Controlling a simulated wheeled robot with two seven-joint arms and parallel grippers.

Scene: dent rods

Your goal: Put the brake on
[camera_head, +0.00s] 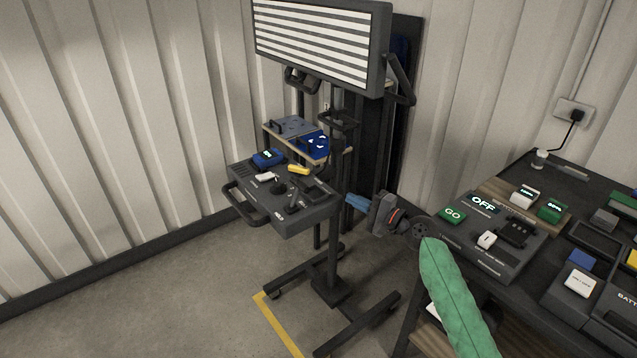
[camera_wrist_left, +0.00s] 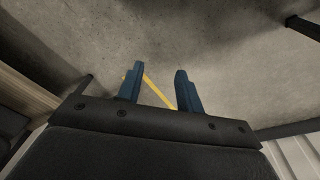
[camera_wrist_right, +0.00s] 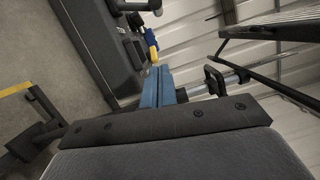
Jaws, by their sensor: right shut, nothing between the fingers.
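The wheeled stand (camera_head: 330,283) has a dark control box (camera_head: 290,212) with several small levers and knobs on top. A black lever (camera_head: 293,196) stands on the box; I cannot tell which part is the brake. My right gripper (camera_head: 352,200) has its blue fingers together and empty, just right of the control box. In the right wrist view its fingertips (camera_wrist_right: 158,76) point toward the box and a yellow piece (camera_wrist_right: 151,40). My left gripper (camera_wrist_left: 158,72) is open and empty over bare floor in the left wrist view; it is outside the head view.
A striped light panel (camera_head: 318,40) tops the stand. A loop handle (camera_head: 246,205) sticks out at the box's left. A dark bench (camera_head: 590,190) with buttons, including GO (camera_head: 453,214) and OFF (camera_head: 483,204), stands at right. Floor at left is clear, with a yellow line (camera_head: 279,326).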

